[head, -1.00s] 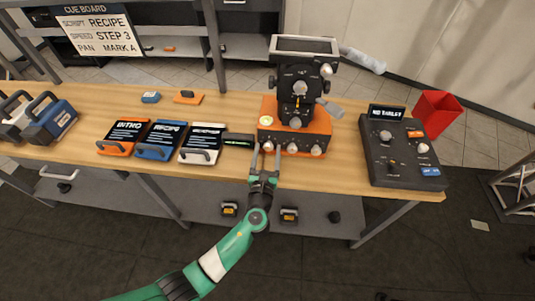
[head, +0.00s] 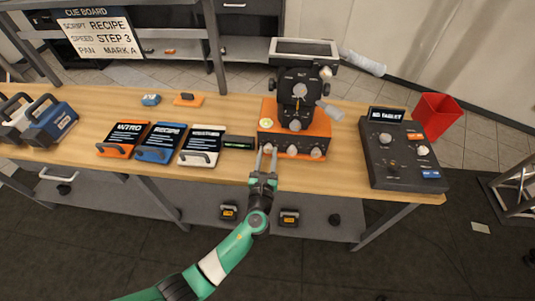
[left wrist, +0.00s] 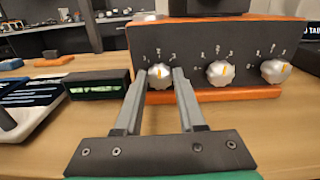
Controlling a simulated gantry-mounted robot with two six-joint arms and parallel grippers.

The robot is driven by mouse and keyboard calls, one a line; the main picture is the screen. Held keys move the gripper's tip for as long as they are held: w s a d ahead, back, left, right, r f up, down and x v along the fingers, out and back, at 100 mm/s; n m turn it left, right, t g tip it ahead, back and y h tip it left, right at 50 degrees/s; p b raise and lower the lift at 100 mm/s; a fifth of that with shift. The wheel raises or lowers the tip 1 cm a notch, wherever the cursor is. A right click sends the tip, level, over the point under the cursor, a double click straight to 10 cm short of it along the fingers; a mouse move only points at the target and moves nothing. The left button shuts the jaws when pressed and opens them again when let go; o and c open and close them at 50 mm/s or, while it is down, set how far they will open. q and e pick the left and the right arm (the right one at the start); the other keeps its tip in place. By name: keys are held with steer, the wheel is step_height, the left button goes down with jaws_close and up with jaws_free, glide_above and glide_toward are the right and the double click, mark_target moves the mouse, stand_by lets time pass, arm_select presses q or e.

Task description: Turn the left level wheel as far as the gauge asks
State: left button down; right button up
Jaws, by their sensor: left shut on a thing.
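The orange-based device (head: 293,116) stands on the wooden bench, with a row of three silver wheels on its dark front panel. The left level wheel (left wrist: 160,77) has a yellow pointer mark and printed numbers around it. My left gripper (head: 267,150) is shut on this wheel, one finger on each side, as the left wrist view (left wrist: 160,84) shows. The middle wheel (left wrist: 220,73) and right wheel (left wrist: 275,71) are untouched. A round pale-yellow gauge (head: 266,122) sits on the base above the left wheel; its reading is too small to tell. My right gripper is not in view.
A small black box with a green display (left wrist: 97,91) stands just left of the wheel. Script cases, including RECIPE (head: 159,141), lie farther left. A dark control console (head: 400,150) stands at the right, near a red bin (head: 437,113). The bench front is clear.

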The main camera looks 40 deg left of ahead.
arm_select(q)
steer(key=shift+n, duration=0.3)
steer(key=n+b, duration=0.1)
steer(key=n, duration=0.2)
steer(key=shift+n+b, duration=1)
steer(key=shift+n, duration=1.5)
steer(key=c, duration=0.5)
jaws_free()
steer(key=p+v, duration=0.3)
steer(key=v, duration=0.8)
steer(key=shift+s+d, duration=0.2)
steer(key=shift+s, duration=0.1)
